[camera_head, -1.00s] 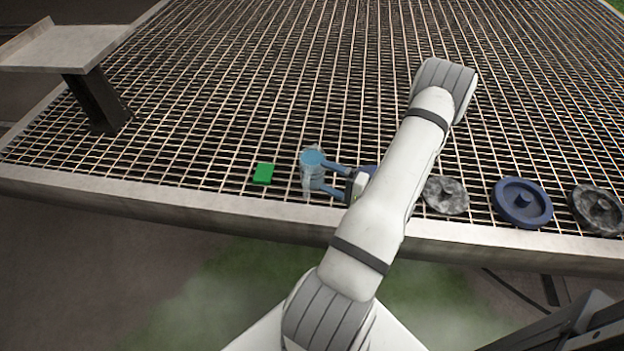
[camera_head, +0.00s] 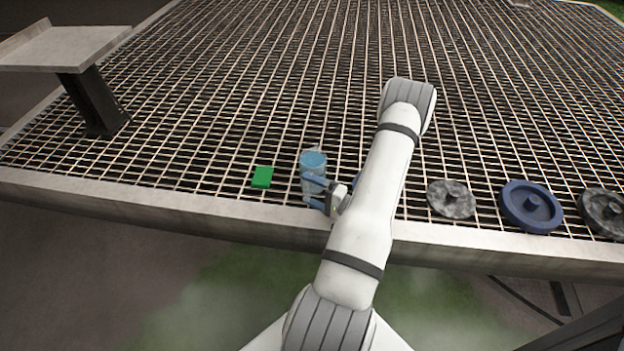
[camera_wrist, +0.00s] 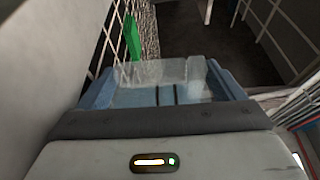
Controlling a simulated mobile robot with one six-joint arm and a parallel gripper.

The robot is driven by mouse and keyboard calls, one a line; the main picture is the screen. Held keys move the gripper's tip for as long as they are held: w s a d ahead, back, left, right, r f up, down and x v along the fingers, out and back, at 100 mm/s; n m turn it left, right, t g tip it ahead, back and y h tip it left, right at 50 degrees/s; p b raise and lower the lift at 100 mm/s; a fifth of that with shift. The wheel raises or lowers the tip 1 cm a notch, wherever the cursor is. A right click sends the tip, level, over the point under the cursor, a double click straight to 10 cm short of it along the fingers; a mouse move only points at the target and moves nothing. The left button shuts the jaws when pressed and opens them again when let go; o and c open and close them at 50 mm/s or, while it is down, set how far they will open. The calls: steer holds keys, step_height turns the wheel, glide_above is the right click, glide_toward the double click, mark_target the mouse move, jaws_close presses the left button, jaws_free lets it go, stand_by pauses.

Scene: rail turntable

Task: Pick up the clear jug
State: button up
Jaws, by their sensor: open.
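The clear jug (camera_head: 312,168) stands on the grating near its front edge, with a bluish top. My gripper (camera_head: 313,194) is at the jug's near right side in the head view, its blue fingers open. One finger overlaps the jug in the picture; I cannot tell whether it touches. In the wrist view, the clear jug (camera_wrist: 160,72) shows pale and see-through between and beyond the blue fingers of my gripper (camera_wrist: 165,90). The lower part of the jug is partly hidden by the fingers.
A green block (camera_head: 262,177) lies just left of the jug and also shows in the wrist view (camera_wrist: 132,38). A grey disc (camera_head: 450,199), a blue disc (camera_head: 530,206) and another grey disc (camera_head: 604,212) lie to the right. The grating behind is clear.

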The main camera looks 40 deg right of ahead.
steer(key=shift+w+a, duration=0.2)
steer(key=shift+w, duration=0.4)
steer(key=shift+c, duration=0.5)
steer(key=c, duration=1)
steer(key=shift+c, duration=0.6)
steer(key=shift+r, duration=0.1)
